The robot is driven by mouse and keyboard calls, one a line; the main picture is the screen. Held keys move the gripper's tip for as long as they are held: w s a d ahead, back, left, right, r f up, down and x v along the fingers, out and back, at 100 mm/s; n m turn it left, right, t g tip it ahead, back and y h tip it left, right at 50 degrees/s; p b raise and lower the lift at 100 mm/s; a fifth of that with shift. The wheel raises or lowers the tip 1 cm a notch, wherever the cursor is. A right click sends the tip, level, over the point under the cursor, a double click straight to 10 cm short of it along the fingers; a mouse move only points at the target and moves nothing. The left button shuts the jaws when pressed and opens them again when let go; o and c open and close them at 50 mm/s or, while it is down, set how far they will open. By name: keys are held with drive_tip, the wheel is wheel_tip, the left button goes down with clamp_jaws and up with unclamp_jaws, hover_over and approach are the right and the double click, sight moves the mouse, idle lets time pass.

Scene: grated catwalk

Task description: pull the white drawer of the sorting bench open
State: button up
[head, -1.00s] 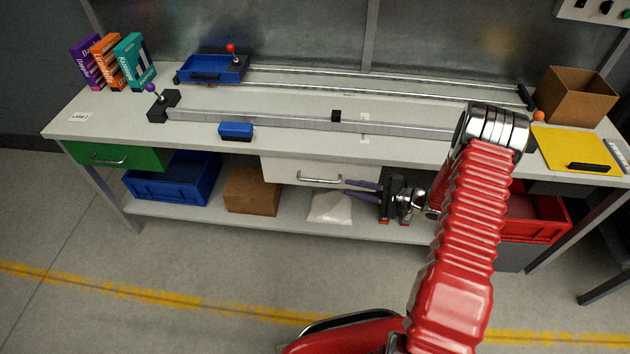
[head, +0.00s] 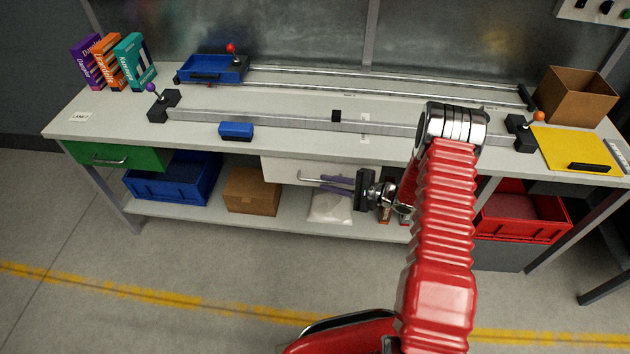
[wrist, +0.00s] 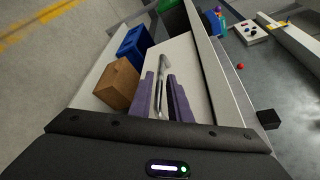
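The white drawer (head: 278,170) sits under the middle of the bench top, its front looking flush with the bench. Its silver bar handle (head: 306,179) shows at the left of my fingertips. My gripper (head: 321,183) points left in front of the drawer, its two purple fingers apart. In the wrist view the drawer front (wrist: 194,72) fills the middle, and the handle (wrist: 163,62) runs in between the fingers of my gripper (wrist: 160,76). A gap shows beside the handle, and I cannot tell whether either finger touches it. My gripper hides the drawer's right part.
Below the drawer, a white bag (head: 330,208), a cardboard box (head: 252,190) and a blue bin (head: 150,187) stand on the lower shelf. A green drawer (head: 140,158) is at the left, a red bin (head: 535,232) at the right. Rails (head: 270,122) lie on the bench top.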

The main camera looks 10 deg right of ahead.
sight(316, 181)
drive_tip(key=shift+x, duration=2.55)
drive_tip(key=shift+c, duration=0.3)
clamp_jaws()
